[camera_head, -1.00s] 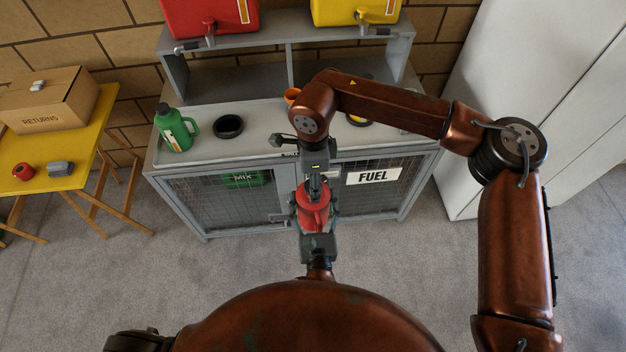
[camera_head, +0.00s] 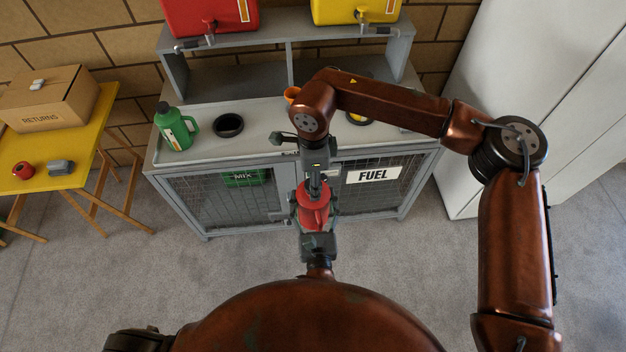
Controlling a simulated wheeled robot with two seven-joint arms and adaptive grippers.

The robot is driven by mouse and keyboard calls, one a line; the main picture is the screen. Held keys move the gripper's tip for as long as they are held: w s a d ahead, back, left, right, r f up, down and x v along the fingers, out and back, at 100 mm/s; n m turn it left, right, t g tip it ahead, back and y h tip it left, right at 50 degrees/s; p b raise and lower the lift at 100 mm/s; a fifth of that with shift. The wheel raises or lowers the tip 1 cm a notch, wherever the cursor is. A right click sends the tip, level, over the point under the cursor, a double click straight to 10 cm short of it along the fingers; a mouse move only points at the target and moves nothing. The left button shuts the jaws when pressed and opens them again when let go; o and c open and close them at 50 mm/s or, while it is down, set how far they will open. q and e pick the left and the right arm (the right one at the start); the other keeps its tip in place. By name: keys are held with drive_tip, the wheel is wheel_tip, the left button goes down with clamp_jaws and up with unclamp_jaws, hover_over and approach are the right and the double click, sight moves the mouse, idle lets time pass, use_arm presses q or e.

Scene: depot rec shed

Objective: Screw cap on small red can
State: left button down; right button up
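The small red can (camera_head: 313,212) is held in the air in front of the bench, upright as far as I can tell. My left gripper (camera_head: 317,232) is at its near side, low in the picture, and appears shut on it. My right gripper (camera_head: 315,188) points down from above with its fingertips at the can's top. The can's mouth and the cap are hidden by the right gripper, so I cannot tell whether its fingers are shut on the cap.
The grey bench (camera_head: 240,152) behind holds a green jug (camera_head: 173,130), a black ring-shaped dish (camera_head: 229,125) and an orange item (camera_head: 292,95) partly behind my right arm. A yellow table (camera_head: 85,110) with a carton (camera_head: 45,100) stands left. White cabinets (camera_head: 540,90) stand right.

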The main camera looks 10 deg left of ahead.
drive_tip(key=shift+o, duration=0.7)
wheel_tip(320, 180, up, 12)
idle(0.6)
